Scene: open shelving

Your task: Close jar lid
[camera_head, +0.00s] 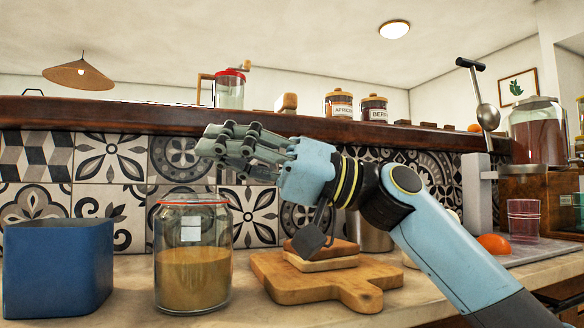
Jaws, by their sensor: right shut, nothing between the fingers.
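A clear glass jar (192,258) stands on the counter at the left, upright, partly filled with a tan powder. It has a thin red-orange ring (192,199) around its top and a small pale label. I cannot make out a separate lid or tell whether one is seated. My right gripper (228,147) is shut and empty, above and slightly right of the jar, apart from it. Its arm comes in from the lower right. My left gripper is not in view.
A blue container (58,270) stands left of the jar. A wooden board (345,285) with bread slices (322,262) lies to the right, under my arm. A wooden shelf (150,116) runs behind my gripper. A tumbler (523,220) stands at the far right.

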